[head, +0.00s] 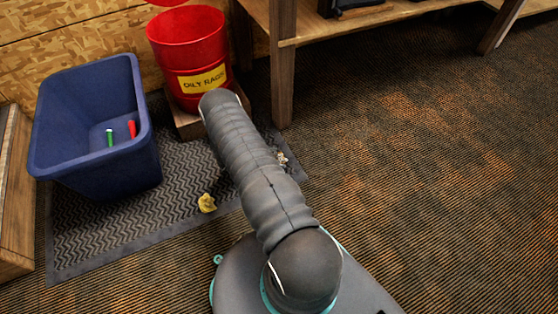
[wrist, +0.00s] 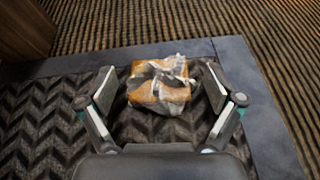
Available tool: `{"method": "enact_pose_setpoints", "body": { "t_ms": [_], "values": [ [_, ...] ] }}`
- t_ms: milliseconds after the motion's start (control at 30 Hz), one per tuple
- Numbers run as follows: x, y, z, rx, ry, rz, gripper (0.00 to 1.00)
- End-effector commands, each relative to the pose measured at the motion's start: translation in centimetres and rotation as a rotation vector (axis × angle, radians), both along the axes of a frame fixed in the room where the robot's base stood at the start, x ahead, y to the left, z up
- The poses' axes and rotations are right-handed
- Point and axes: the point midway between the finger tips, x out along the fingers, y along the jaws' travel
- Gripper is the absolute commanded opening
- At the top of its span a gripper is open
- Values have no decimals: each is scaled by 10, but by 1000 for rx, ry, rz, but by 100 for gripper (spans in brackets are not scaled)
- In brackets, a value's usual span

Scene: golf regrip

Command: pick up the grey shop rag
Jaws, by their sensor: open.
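A crumpled grey-white thing with orange-tan patches (wrist: 160,88) lies on the dark mat near its edge in the wrist view. It looks like a bunched rag, but its mixed colour leaves me unsure that it is the grey shop rag. My gripper (wrist: 160,92) is open, with one finger to each side of it, and is not closed on it. In the head view a small pale crumpled thing (head: 282,158) shows just beside my arm, near the mat's right edge. My gripper is hidden behind my arm there.
A yellow crumpled rag (head: 207,203) lies on the chevron mat (head: 95,235). A blue bin (head: 95,150) with a green and a red item stands left. A red "OILY RAGS" can (head: 188,55) and a wooden bench leg (head: 282,75) stand behind. Carpet at right is clear.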

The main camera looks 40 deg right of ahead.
Motion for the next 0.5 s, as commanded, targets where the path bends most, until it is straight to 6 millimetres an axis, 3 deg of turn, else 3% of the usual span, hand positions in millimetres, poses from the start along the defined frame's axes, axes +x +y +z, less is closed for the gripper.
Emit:
{"method": "enact_pose_setpoints", "body": {
  "t_ms": [200, 467, 500],
  "values": [
    [-9, -27, -12, 1, 2, -1, 92],
    [-10, -30, -13, 1, 1, 0, 92],
    [-10, -30, -13, 0, 1, 0, 82]
  ]
}}
